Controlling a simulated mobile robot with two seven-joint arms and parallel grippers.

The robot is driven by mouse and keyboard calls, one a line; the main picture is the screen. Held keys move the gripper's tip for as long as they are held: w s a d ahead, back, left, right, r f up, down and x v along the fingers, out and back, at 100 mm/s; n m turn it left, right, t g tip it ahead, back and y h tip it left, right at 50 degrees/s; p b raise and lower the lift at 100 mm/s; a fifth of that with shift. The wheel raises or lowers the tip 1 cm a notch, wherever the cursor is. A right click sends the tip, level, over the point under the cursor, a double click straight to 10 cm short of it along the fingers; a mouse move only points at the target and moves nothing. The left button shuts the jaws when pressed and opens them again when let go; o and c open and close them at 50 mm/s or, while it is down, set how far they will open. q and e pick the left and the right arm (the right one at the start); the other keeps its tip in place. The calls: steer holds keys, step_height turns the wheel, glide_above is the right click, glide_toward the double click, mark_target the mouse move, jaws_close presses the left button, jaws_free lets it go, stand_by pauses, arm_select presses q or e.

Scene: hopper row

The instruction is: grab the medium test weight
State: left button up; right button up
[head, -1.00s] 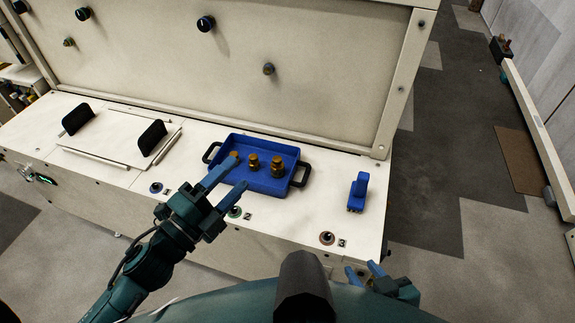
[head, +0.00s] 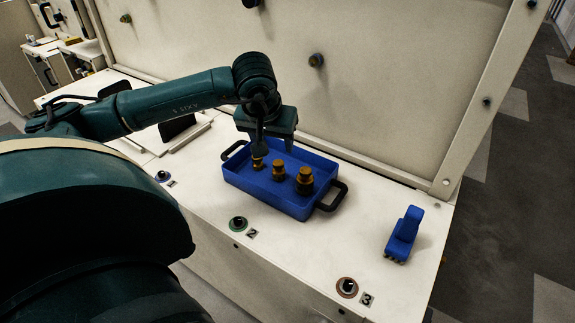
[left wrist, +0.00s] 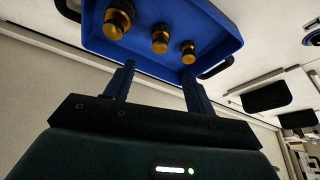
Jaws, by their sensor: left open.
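Three brass-coloured weights stand in a blue tray (head: 240,182). The medium test weight (head: 278,171) is in the middle, between the smaller weight (head: 257,162) on the left and the largest (head: 304,180) on the right. My left gripper (head: 264,148) points down over the tray's back left part, open and empty. In the left wrist view the medium weight (left wrist: 160,40) shows beyond the gap between the open fingers (left wrist: 158,72), apart from them. My right gripper is out of view.
The tray has black handles (head: 334,196) and stands on a white bench top (head: 330,240) against an upright panel (head: 400,90). A blue tool-like object (head: 404,234) stands to the right, with clear bench between. Numbered round fittings (head: 347,287) line the front edge.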

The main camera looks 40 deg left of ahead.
mark_target(278, 163)
arm_select(q)
steer(key=x, duration=0.5)
steer(key=shift+b, duration=0.3)
steer(key=x, duration=0.3)
steer(key=b+x, duration=0.1)
steer(key=shift+s+d+f, duration=0.25)
steer(key=shift+s+f, duration=0.05)
steer(key=shift+f, duration=0.2)
steer(key=shift+w+f, duration=0.15)
steer(key=shift+f, duration=0.05)
steer(key=c, duration=1.1)
steer(key=shift+c, duration=0.4)
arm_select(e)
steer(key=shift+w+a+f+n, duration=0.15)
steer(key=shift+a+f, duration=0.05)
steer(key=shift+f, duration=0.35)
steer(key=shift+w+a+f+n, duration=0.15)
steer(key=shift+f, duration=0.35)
arm_select(q)
steer(key=shift+r, duration=0.1)
